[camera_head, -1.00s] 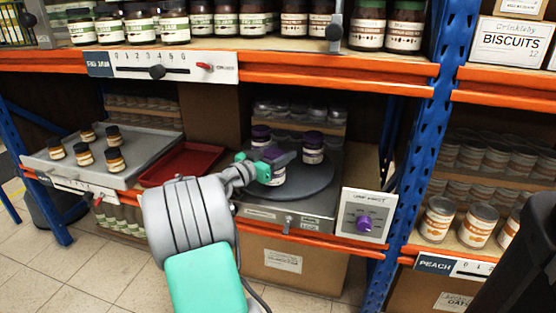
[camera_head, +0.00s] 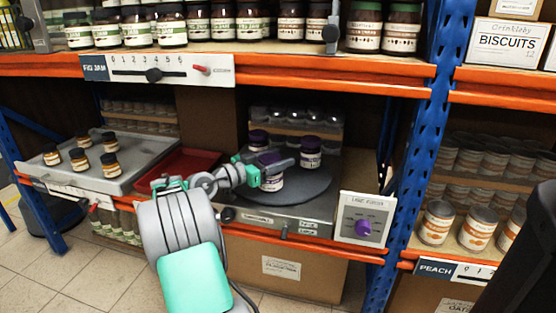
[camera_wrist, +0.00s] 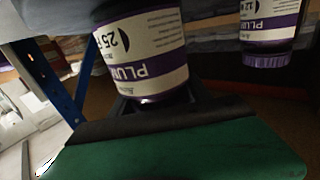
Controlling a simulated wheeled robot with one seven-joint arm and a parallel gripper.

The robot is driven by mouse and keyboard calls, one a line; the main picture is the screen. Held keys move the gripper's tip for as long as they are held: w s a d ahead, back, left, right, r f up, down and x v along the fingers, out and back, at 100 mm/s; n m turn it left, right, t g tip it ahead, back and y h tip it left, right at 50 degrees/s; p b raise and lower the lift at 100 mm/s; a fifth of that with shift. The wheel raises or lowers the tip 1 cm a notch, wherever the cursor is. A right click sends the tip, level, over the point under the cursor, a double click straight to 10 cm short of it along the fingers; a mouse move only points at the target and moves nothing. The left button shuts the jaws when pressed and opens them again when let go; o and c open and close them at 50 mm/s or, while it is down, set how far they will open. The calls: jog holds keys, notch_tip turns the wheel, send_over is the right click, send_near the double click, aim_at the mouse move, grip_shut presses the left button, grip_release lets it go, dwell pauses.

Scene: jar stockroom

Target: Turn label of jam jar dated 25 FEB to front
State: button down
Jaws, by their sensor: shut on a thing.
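My gripper (camera_head: 266,174) is shut on a purple-lidded plum jam jar (camera_head: 272,185) at the front left of a dark round turntable (camera_head: 305,191). The jar looks upright there; I cannot tell whether its base touches the turntable. In the wrist view the held jar (camera_wrist: 146,50) appears upside down, with a white and purple label reading PLUM and a date starting with 25; the month is not clear. Two more purple-lidded jars stand on the turntable, one behind (camera_head: 258,139) and one to the right (camera_head: 311,153). A neighbouring plum jar also shows in the wrist view (camera_wrist: 268,30).
A panel with a purple knob (camera_head: 362,228) stands right of the turntable. A red tray (camera_head: 185,168) and a grey tray with several small jars (camera_head: 125,172) lie to the left. The shelf above, with its orange beam (camera_head: 300,72), limits height. A blue upright (camera_head: 418,150) stands right.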

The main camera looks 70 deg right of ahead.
jog(key=c, duration=0.7)
grip_release()
jog(key=shift+c, duration=0.2)
jog(key=o, duration=0.3)
jog(key=shift+f, duration=0.15)
